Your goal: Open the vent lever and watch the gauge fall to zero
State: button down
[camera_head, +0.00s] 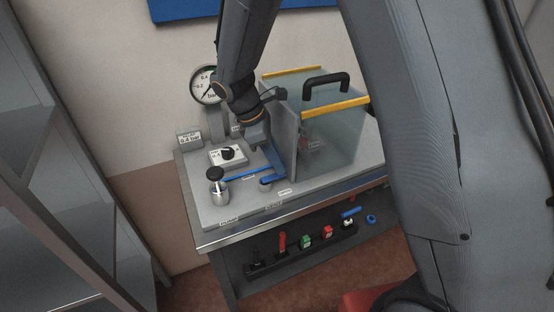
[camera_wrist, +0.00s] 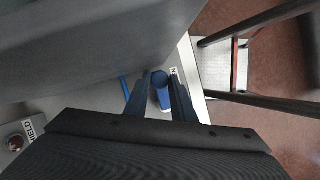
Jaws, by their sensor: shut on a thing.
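The vent lever appears to be the blue handle (camera_head: 272,181) on the grey bench panel, beside the clear box; its small label is not readable. My gripper (camera_head: 272,164) reaches down onto it from above. In the wrist view, my gripper's two dark fingers (camera_wrist: 166,92) are closed around the blue lever (camera_wrist: 165,101), its rounded end between them. The round white gauge (camera_head: 206,85) stands at the back left, partly hidden by my arm. Its dark needle points toward the lower left; I cannot read the exact value.
A clear box (camera_head: 340,135) with yellow edges and a black handle (camera_head: 326,85) stands close right of my gripper. A black-topped metal cylinder (camera_head: 217,190) and a knob box (camera_head: 228,155) are to the left. Several coloured handles sit in a rack (camera_head: 290,257) below.

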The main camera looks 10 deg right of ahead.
jog(key=c, duration=1.5)
grip_release()
jog(key=shift+s, duration=0.1)
